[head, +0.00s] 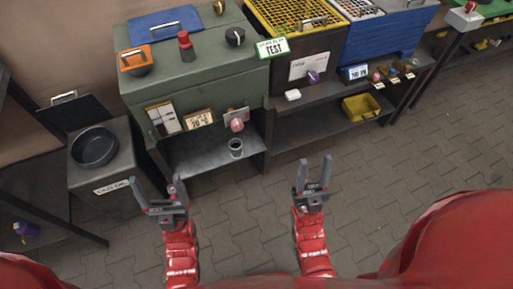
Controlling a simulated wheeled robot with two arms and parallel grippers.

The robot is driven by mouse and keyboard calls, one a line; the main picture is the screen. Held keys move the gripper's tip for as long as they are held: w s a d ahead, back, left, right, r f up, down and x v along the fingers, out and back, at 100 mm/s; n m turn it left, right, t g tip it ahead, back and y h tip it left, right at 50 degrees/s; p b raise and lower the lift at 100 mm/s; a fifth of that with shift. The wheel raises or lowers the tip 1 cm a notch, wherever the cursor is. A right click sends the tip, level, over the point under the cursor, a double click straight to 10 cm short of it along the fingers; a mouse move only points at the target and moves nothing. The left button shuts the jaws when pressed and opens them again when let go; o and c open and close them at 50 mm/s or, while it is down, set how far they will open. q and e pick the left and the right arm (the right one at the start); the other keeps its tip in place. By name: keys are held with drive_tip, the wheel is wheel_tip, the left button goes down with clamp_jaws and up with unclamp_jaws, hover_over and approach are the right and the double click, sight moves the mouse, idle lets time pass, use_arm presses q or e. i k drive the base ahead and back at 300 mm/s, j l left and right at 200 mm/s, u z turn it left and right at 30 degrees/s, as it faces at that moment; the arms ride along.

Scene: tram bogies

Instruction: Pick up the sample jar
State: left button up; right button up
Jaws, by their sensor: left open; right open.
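A small dark jar with a light rim (236,148), which looks like the sample jar, stands upright on the grey lower shelf (200,160) of the green cabinet. It is below a pink knob (237,125) on the cabinet front. My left gripper (156,179) is open and empty, left of the jar and in front of the "OLD OIL" cabinet. My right gripper (313,161) is open and empty over the floor, right of the jar. Neither gripper touches the jar.
A black round pan (94,147) sits on the "OLD OIL" cabinet (118,172). A yellow bin (361,107) is on the right lower shelf. The green cabinet (208,77) overhangs the jar's shelf. The paved floor (240,220) between my arms is clear.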

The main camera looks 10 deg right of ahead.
sight(235, 144)
drive_tip(key=i+l+u, duration=0.35)
drive_tip(key=l, duration=0.3)
drive_tip(key=i+l+u, duration=0.15)
drive_tip(key=i+l, duration=0.15)
